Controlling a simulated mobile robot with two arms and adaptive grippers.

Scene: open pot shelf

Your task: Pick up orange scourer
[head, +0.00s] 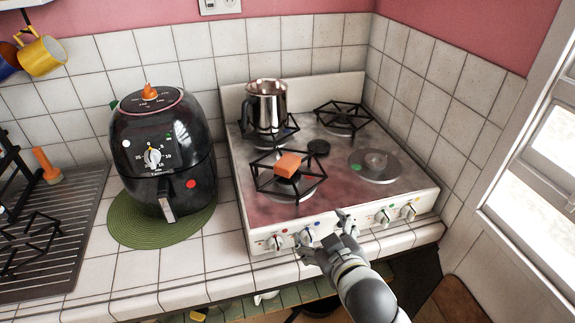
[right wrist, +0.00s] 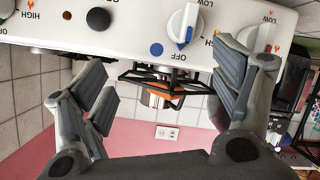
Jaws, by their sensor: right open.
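The orange scourer (head: 288,165) is a small orange block. It rests on the black grate of the front left burner (head: 262,187) of the stove. In the right wrist view, which is upside down, an orange patch (right wrist: 178,91) shows behind the grate bars, partly hidden. My right gripper (head: 326,236) is at the stove's front edge by the knobs, nearer than the scourer and apart from it. Its two fingers (right wrist: 168,88) are spread wide with nothing between them. My left gripper is not in view.
A metal pot (head: 267,106) stands on the back left burner. Control knobs (head: 306,238) line the stove front. A black air fryer (head: 161,150) on a green mat (head: 128,228) stands left of the stove. A tiled wall closes the back, and a window (head: 540,165) is at right.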

